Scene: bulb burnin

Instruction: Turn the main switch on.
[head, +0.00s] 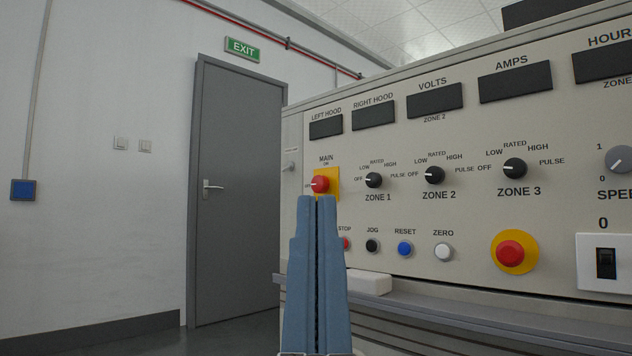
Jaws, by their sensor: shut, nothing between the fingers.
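The main switch (320,184) is a red rotary knob on a yellow plate, at the left end of the beige control panel, under the label MAIN with ON above the knob. A pale mark on the knob points left. My gripper (317,200) shows as two blue-grey fingers pointing up, pressed together with nothing between them. In the picture its tips lie just below the red knob and overlap the lower part of the yellow plate. I cannot tell whether they touch it. The fingers hide the panel below the plate.
Zone knobs (373,180) stand right of the main switch. Below are a partly hidden red STOP button (347,244), black JOG, blue RESET and white ZERO buttons. A large red button (510,253) is farther right. A ledge (450,308) juts out below the panel. A grey door (235,190) is left.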

